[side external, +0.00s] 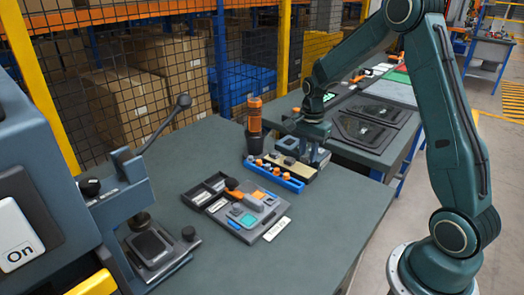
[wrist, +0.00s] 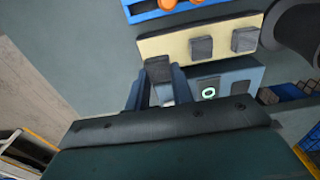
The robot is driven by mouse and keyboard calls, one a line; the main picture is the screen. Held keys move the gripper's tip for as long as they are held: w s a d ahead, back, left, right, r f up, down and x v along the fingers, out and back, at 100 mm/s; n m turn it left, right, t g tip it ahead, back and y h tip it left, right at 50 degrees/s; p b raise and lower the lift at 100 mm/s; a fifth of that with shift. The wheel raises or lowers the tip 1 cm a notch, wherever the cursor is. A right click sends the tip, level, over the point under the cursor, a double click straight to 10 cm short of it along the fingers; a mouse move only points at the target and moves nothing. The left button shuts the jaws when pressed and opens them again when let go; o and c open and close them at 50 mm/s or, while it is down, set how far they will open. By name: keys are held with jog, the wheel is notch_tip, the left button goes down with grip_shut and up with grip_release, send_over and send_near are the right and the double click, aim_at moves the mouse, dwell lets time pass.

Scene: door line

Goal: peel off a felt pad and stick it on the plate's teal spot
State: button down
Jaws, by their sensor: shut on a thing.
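My gripper (wrist: 152,92) is shut on a dark grey felt pad (wrist: 158,70) at the end of the cream backing strip (wrist: 183,50). I cannot tell whether this pad is still touching the strip. Two more grey pads sit on the strip, one in the middle (wrist: 201,47) and one farther right (wrist: 245,39). In the side external view my gripper (side external: 312,150) is over the strip (side external: 299,174), and the held pad is hard to make out there. The grey plate (side external: 225,222) with a teal spot (side external: 248,219) lies on the table, left of and nearer than the strip.
A blue tray (side external: 273,178) with orange-topped pieces lies between strip and plate. A blue-grey block with a green-lit ring (wrist: 208,92) stands beside the strip. A dark cup (side external: 254,143) holds an orange tool. A lever press (side external: 150,245) stands at left. The table front is clear.

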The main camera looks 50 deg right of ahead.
aim_at(261, 193)
jog(key=shift+r, duration=1.4)
jog(key=shift+a, duration=0.15)
jog(key=shift+w+a+f+n, duration=0.15)
jog(key=shift+w+a+n, duration=0.15)
jog(key=shift+a+n, duration=0.25)
jog(key=a+n, duration=0.2)
jog(key=w+a+f+n, duration=0.1)
jog(key=a+n, duration=0.1)
jog(key=n, duration=0.1)
jog(key=w+a+n, duration=0.1)
jog(key=a+n, duration=0.1)
jog(key=a, duration=0.1)
jog(key=shift+w+f+n, duration=0.15)
jog(key=shift+n, duration=0.2)
jog(key=a+n, duration=0.2)
jog(key=a+f+n, duration=0.1)
jog(key=a+n, duration=0.2)
jog(key=w+a+n, duration=0.1)
jog(key=a+n, duration=0.1)
jog(key=shift+a+f+n, duration=0.15)
jog(key=shift+n, duration=0.15)
jog(key=shift+w+a+f+n, duration=0.1)
jog(key=shift+a+n, duration=0.6)
jog(key=shift+n, duration=0.1)
